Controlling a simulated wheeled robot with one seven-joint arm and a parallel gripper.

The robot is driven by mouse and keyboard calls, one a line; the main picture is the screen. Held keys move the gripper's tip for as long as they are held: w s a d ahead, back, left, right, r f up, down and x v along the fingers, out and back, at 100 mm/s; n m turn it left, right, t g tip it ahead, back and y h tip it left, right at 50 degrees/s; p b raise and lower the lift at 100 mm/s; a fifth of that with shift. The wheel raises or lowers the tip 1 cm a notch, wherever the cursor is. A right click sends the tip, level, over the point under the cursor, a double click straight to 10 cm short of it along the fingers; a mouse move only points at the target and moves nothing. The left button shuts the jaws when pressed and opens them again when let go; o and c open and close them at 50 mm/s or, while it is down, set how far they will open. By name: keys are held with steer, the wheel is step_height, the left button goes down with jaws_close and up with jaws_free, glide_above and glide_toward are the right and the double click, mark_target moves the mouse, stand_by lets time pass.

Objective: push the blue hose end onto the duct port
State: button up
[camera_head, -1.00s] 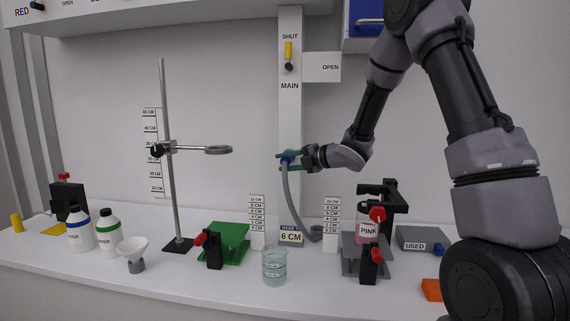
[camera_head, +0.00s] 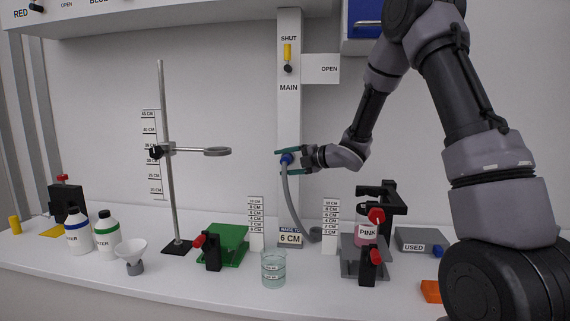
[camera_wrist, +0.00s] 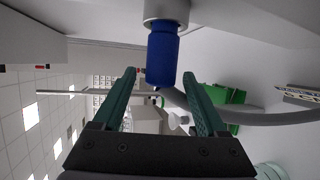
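The blue hose end (camera_head: 286,159) is a short blue collar at the top of the grey hose (camera_head: 290,200), against the white column. In the wrist view the blue hose end (camera_wrist: 162,58) meets a grey cylinder, seemingly the duct port (camera_wrist: 166,10), with no clear gap visible. How deep it sits on the port cannot be told. My gripper (camera_head: 281,161) is at the blue end, its teal fingers apart above and below it. In the wrist view my gripper (camera_wrist: 160,74) has gaps on both sides of the blue end and holds nothing.
The hose hangs down to a grey fitting (camera_head: 316,234) on the bench. The wall around my gripper is clear.

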steer(key=v, duration=1)
steer(key=shift+s+d, duration=0.25)
steer(key=s+d+r+m+t+h, duration=0.2)
steer(key=d+r+m+h, duration=0.45)
steer(key=m, duration=0.25)
steer(key=s+d+r+m+t+h, duration=0.25)
steer(key=d+r+m+h, duration=0.25)
steer(key=d+m, duration=0.35)
steer(key=s+a+f+m+g+y, duration=0.1)
steer(key=s+m+g, duration=0.5)
steer(key=s+m, duration=1.1)
steer(key=s+a, duration=0.1)
steer(key=s, duration=0.7)
steer(key=shift+a, duration=0.25)
